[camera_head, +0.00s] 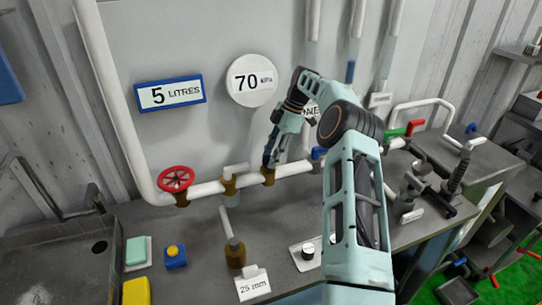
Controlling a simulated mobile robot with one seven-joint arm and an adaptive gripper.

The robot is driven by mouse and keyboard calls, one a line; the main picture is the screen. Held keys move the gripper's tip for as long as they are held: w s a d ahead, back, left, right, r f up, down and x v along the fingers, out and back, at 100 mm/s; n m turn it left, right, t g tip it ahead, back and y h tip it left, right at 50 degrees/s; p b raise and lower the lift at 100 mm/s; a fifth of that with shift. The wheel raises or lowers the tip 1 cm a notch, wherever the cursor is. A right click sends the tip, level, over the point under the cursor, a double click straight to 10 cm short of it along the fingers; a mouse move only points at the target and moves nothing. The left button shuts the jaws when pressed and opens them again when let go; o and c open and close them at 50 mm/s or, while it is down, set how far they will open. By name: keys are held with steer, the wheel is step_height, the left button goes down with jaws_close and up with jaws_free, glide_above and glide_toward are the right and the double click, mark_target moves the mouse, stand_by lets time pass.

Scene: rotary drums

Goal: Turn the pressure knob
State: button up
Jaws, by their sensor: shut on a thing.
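My gripper (270,157) points down at a brass fitting (268,177) on the white horizontal pipe (208,188), below the round white sign (252,80) that reads 70. It is shut on a small part on top of this fitting, mostly hidden by the fingers. A separate round black-and-silver knob (308,251) sits on a white plate on the counter, apart from my gripper. No label here clearly names the pressure knob.
A red handwheel (175,179) and a white-levered brass valve (229,181) stand left of my gripper. A blue handle (318,153) and red-green handles (405,131) are to the right.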

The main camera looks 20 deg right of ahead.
steer(key=o, duration=1.2)
steer(key=shift+c, duration=0.2)
steer(key=v, duration=0.7)
steer(key=shift+r, duration=0.25)
steer(key=shift+d, duration=0.15)
